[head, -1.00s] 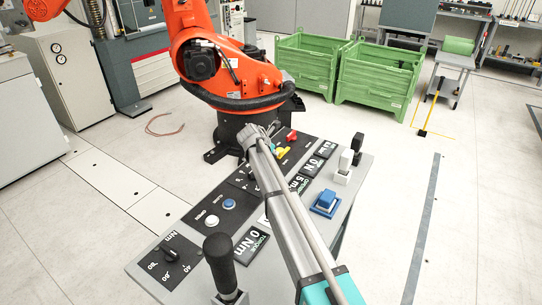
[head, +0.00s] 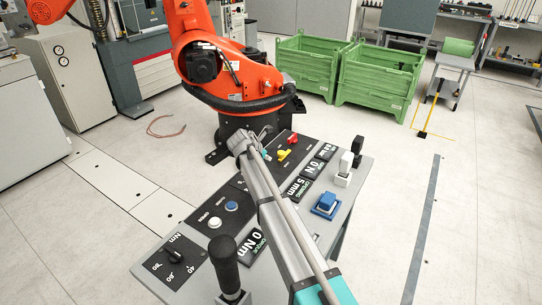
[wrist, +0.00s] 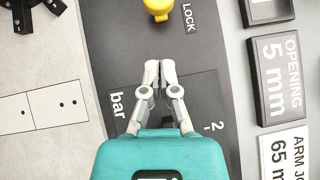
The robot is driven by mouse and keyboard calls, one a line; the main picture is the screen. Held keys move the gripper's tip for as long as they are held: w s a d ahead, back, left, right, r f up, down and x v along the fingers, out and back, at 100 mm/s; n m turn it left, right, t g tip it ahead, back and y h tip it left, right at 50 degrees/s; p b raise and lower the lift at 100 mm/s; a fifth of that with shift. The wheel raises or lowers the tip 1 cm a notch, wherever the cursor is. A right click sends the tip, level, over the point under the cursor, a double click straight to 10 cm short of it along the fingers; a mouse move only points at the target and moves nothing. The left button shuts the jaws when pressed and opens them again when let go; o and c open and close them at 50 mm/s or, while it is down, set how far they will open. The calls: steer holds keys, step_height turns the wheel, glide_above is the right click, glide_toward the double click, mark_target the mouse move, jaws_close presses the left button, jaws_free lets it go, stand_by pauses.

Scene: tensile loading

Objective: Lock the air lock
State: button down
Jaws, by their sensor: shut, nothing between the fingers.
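The yellow air lock knob (head: 284,154) sits on the dark part of the sloping control panel, below a red knob. In the wrist view the yellow knob (wrist: 158,8) is at the top edge, partly cut off, beside the word LOCK. My gripper (wrist: 159,68) is shut and empty, its fingertips together over the dark panel, short of the yellow knob in the picture. In the head view my arm hides most of the gripper. Whether the fingertips touch the panel I cannot tell.
The panel also bears a red knob (head: 293,138), a blue button (head: 231,206), a blue block (head: 326,203), a black-and-white lever (head: 345,170), a black-handled lever (head: 224,262) and display plates. An orange robot arm (head: 215,70) stands behind it. Green crates (head: 375,77) are farther back.

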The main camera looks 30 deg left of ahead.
steer(key=p+v, duration=0.5)
steer(key=v, duration=0.3)
stand_by(0.7)
steer(key=d+m+g+h+p, duration=0.15)
steer(key=d+m, duration=0.65)
steer(key=d, duration=0.9)
steer(key=d+m+g+y+p, duration=0.1)
steer(key=d+m+g+p, duration=0.4)
steer(key=d, duration=1.3)
steer(key=s+d+r+m, duration=0.1)
steer(key=s+d+m, duration=0.4)
steer(key=d, duration=0.3)
steer(key=s+d+r+m+g+y+p, duration=0.1)
steer(key=s+d+m, duration=0.4)
steer(key=d+m, duration=0.3)
steer(key=s+d+r+m+g+y+p, duration=0.1)
steer(key=s+d+m, duration=0.5)
steer(key=d, duration=0.3)
steer(key=shift+d+r+m, duration=0.3)
steer(key=shift+d+m, duration=0.05)
steer(key=shift+m, duration=0.25)
steer(key=shift+s+y, duration=0.2)
steer(key=shift+y, duration=0.05)
